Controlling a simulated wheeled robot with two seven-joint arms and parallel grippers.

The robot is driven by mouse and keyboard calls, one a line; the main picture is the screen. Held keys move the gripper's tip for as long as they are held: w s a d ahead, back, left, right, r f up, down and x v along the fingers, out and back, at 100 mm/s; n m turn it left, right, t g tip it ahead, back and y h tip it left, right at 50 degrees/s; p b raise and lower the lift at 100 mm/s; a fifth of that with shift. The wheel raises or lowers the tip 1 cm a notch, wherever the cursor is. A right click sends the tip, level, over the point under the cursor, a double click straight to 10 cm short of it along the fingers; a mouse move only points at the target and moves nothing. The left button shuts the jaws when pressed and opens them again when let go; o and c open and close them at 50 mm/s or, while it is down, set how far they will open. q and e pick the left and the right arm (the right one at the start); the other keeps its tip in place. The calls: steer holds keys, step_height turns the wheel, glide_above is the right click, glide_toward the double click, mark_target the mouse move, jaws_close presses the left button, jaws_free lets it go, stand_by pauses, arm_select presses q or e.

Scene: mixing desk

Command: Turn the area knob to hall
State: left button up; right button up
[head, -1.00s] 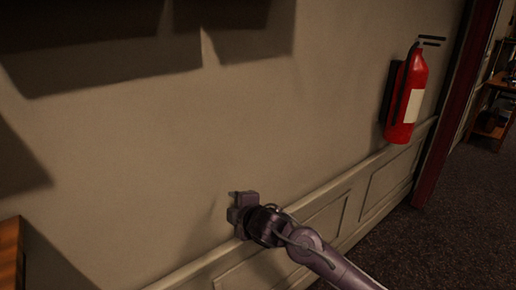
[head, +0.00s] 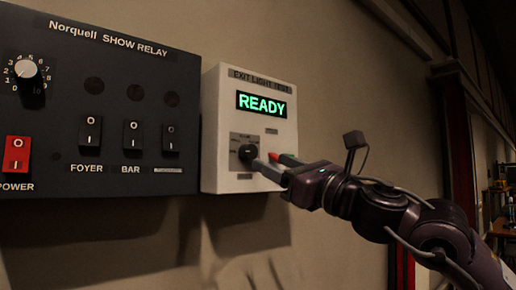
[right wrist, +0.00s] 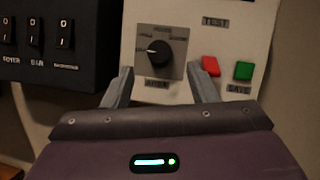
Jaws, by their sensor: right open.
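The black area knob (head: 247,153) sits on a grey plate on the front of a white box (head: 222,100) on the wall. In the right wrist view the knob (right wrist: 158,51) has a white mark pointing left, and the label below it seems to read AREA. The words around the knob are too blurred to read. My right gripper (head: 267,162) is close in front of the knob, coming from the right. In the right wrist view its two fingers (right wrist: 159,80) are apart and empty, just below the knob on either side. My left gripper is not in view.
The box has a green READY display (head: 266,103). A red button (right wrist: 211,66) and a green button (right wrist: 244,71) sit right of the knob, close to the right finger. A black Show Relay panel (head: 60,60) with several switches and a dial stands at the left.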

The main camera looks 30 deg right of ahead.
mark_target(253, 153)
steer(key=p+x, duration=0.1)
steer(key=x, duration=0.1)
steer(key=p+x, duration=0.2)
steer(key=shift+s+r, duration=0.1)
steer(key=shift+r, duration=0.2)
steer(key=shift+w+a+r+p, duration=0.15)
steer(key=shift+w+p, duration=0.45)
steer(key=shift+w, duration=0.35)
steer(key=shift+c, duration=0.4)
steer(key=c, duration=0.9)
